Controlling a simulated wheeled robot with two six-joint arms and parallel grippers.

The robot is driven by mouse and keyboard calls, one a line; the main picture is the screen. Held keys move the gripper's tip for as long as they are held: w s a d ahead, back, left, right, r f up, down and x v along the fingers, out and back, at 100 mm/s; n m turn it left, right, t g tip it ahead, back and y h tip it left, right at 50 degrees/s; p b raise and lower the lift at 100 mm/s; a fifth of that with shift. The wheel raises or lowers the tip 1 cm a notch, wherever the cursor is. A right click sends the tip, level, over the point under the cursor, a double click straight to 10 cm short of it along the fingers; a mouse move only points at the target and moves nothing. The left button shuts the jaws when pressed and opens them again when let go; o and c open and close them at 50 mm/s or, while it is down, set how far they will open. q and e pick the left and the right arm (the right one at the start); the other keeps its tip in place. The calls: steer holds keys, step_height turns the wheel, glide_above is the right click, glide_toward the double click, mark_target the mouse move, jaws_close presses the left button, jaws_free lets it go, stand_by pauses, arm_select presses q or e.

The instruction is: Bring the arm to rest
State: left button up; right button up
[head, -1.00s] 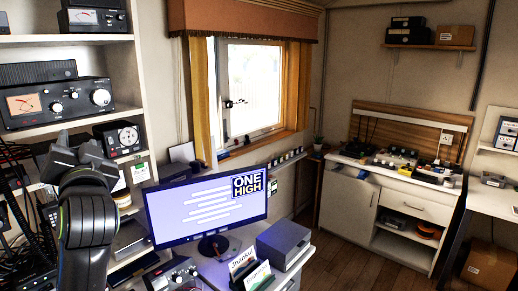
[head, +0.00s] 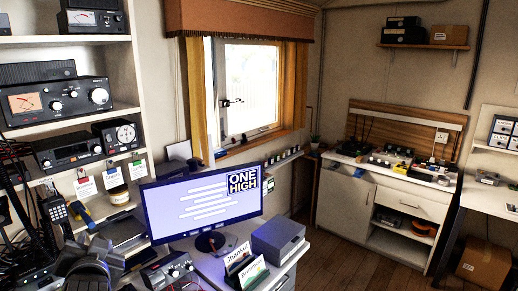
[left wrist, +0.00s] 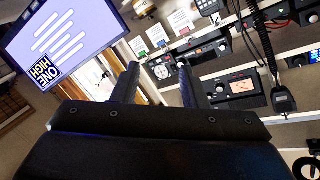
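My left gripper (head: 90,265) is low at the bottom left of the head view, in front of the cubby shelves and left of the monitor. In the left wrist view its two dark fingers (left wrist: 155,78) stand apart with nothing between them, so it is open and empty. My right arm and gripper are not in view.
The monitor (head: 200,205) stands on the desk, right of my left gripper. Radios (head: 58,103) fill the shelves behind it. A handheld radio (head: 56,208) and a small desk device (head: 168,270) are close by. Floor (head: 335,250) is open at the right.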

arm_select(q)
steer(key=s+f+g+h, duration=0.25)
steer(key=s+f, duration=0.25)
steer(key=f, duration=0.6)
steer(key=s+d+f+n+g+h, duration=0.15)
steer(key=s+f+g, duration=0.25)
steer(key=s+f, duration=0.65)
steer(key=s+d+f+g+h, duration=0.2)
steer(key=s+f+g, duration=0.35)
steer(key=s, duration=0.85)
step_height(320, 180, down, 30)
steer(key=s+a+b, duration=0.1)
steer(key=b, duration=0.1)
steer(key=s+d+f+b, duration=0.1)
steer(key=s+f, duration=1.4)
steer(key=f, duration=0.1)
steer(key=shift+g+h, duration=0.4)
steer(key=shift+n, duration=0.25)
